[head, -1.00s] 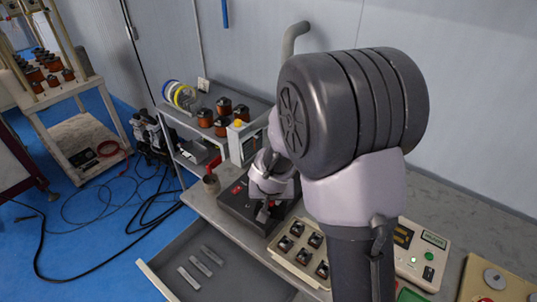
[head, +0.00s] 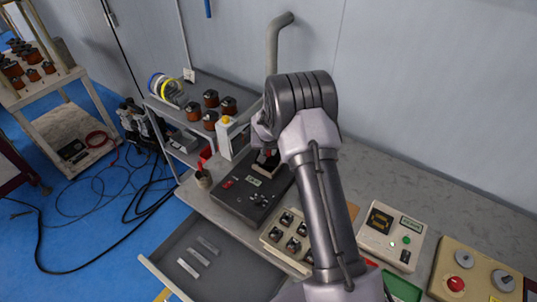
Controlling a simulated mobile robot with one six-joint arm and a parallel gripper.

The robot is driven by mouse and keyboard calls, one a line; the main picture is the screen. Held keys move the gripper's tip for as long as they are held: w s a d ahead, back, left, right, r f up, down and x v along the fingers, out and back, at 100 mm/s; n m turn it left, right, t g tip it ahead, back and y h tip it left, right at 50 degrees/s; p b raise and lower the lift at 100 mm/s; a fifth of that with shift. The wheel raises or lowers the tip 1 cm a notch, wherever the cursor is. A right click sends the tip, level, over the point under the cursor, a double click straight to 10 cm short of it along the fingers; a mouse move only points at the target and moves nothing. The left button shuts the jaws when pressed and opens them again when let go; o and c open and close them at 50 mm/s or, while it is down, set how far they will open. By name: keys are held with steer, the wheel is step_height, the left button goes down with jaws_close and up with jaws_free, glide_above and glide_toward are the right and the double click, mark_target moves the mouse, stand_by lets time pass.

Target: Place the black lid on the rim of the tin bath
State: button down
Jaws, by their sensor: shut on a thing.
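The tin bath (head: 240,201) is a dark box on the bench with a red switch and a small display on its top. My arm reaches over its back right part. My gripper (head: 268,155) is partly hidden by my wrist, low over the back of the bath. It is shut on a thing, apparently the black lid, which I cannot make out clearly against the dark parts. I cannot tell whether the lid touches the rim.
A tray of small dark parts (head: 271,235) stands right of the bath. A small cup (head: 203,179) stands at its left. An open drawer (head: 235,270) juts out in front. A shelf with copper coils (head: 211,98) stands behind left. Control boxes (head: 391,238) are at the right.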

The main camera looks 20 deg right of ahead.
mark_target(269, 157)
steer(key=shift+f, duration=1.6)
steer(key=shift+s+f+b, duration=0.1)
steer(key=shift+b, duration=0.25)
steer(key=shift+f, duration=0.1)
steer(key=c, duration=1.3)
jaws_free()
